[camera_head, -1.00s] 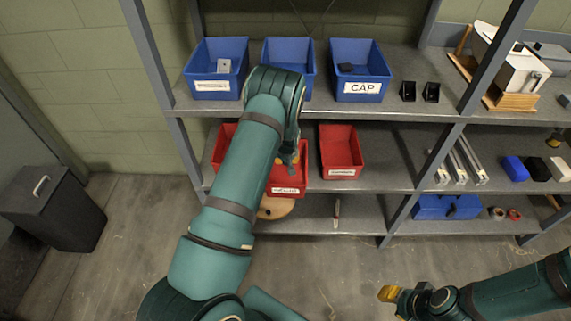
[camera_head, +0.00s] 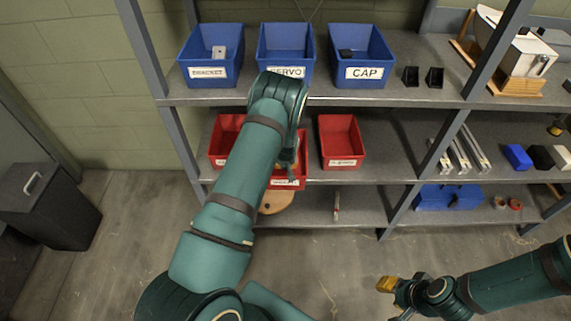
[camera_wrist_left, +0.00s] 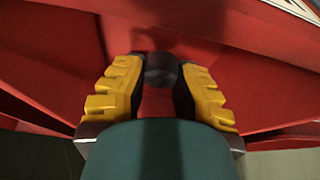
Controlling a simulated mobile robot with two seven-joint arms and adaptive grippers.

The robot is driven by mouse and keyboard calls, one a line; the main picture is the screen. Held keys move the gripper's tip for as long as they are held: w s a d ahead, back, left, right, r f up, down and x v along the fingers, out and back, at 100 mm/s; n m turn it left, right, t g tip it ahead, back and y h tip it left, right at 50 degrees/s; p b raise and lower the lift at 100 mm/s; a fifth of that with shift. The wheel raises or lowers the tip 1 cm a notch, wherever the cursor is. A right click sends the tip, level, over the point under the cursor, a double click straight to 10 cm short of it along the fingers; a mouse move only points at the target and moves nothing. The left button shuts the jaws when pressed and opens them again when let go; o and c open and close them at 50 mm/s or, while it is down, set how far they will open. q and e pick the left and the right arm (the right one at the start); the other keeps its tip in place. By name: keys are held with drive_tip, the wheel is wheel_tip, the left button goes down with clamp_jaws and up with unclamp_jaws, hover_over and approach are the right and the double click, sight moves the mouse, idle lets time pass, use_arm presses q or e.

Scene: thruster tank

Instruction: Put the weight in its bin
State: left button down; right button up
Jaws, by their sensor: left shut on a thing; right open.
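My left gripper (camera_wrist_left: 160,88) is shut on a dark, round-ended piece (camera_wrist_left: 160,68), which looks like the weight. Red bin walls surround it in the left wrist view. In the head view the left arm reaches to the middle red bin (camera_head: 290,184) on the middle shelf, and the left gripper (camera_head: 288,168) is mostly hidden at that bin. The bin's label is too small to read. Whether the piece touches the bin floor cannot be told. My right gripper (camera_head: 388,284) has yellow fingers and is open and empty, low at the right, away from the shelves.
Red bins stand left (camera_head: 222,150) and right (camera_head: 341,142) of the middle one. Blue bins marked BRACKET (camera_head: 209,72), SERVO (camera_head: 285,72) and CAP (camera_head: 370,73) stand above. Shelf posts (camera_head: 145,45) flank them. A dark waste bin (camera_head: 50,212) stands on the floor.

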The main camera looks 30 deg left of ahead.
use_arm(q)
drive_tip(key=shift+f+b, duration=0.3)
drive_tip(key=shift+f, duration=0.1)
drive_tip(key=c, duration=0.9)
unclamp_jaws()
drive_tip(key=shift+o, duration=0.2)
drive_tip(key=shift+r, duration=0.1)
drive_tip(key=shift+r+p, duration=0.45)
drive_tip(key=shift+p, duration=0.05)
drive_tip(key=p+v, duration=0.3)
drive_tip(key=v, duration=0.9)
drive_tip(key=s+d+f+m+g+h, duration=0.1)
drive_tip(key=s+d+m+h, duration=0.4)
drive_tip(key=s+d, duration=1.8)
drive_tip(key=shift+s+d+g+h, duration=0.3)
drive_tip(key=shift+d+g+h, duration=0.15)
drive_tip(key=shift+d, duration=0.75)
